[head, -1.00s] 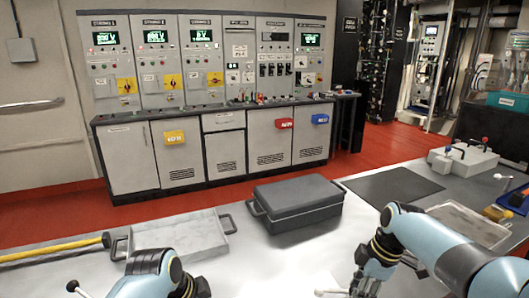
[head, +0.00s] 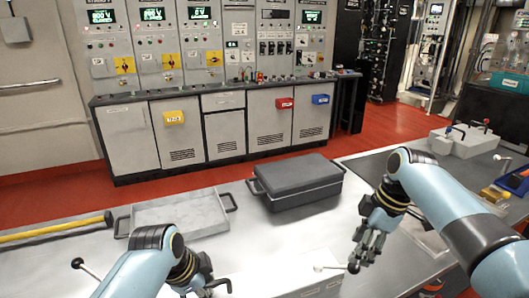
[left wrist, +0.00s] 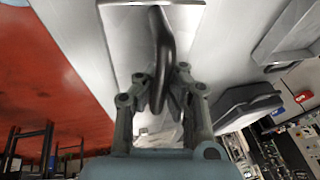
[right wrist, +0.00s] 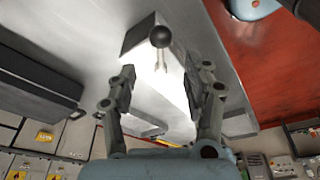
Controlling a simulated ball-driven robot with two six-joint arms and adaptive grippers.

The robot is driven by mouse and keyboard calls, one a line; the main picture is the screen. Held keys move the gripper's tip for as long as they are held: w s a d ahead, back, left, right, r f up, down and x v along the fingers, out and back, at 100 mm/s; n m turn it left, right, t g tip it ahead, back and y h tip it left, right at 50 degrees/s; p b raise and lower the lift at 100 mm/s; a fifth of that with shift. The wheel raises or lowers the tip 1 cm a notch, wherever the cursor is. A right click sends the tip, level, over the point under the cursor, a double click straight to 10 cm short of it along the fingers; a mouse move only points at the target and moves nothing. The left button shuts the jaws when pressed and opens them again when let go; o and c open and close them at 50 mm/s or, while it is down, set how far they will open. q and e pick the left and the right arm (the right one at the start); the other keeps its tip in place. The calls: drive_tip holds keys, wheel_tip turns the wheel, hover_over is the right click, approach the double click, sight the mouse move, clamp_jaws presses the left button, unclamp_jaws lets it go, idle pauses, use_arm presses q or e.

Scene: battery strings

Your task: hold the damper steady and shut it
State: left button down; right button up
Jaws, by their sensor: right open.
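The damper (head: 300,284) is a pale box at the near edge of the bench, partly out of frame. It has a dark curved handle (left wrist: 165,60) and a thin lever with a black ball (head: 354,267). My left gripper (head: 212,281) is at the handle. In the left wrist view the handle lies between its fingers (left wrist: 165,82), which look closed on it. My right gripper (head: 364,250) is open just above the ball. In the right wrist view the ball (right wrist: 160,37) and pale stem lie ahead, between its spread fingers (right wrist: 163,80), apparently untouched.
A dark lidded case (head: 297,188) and a grey open tray (head: 173,208) stand behind on the bench. A yellow bar (head: 50,230) lies at left. Another black ball knob (head: 77,263) stands near my left arm. A switch box (head: 470,141) is at right.

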use_arm(q)
drive_tip(key=shift+r, duration=0.1)
drive_tip(key=c, duration=1.4)
unclamp_jaws()
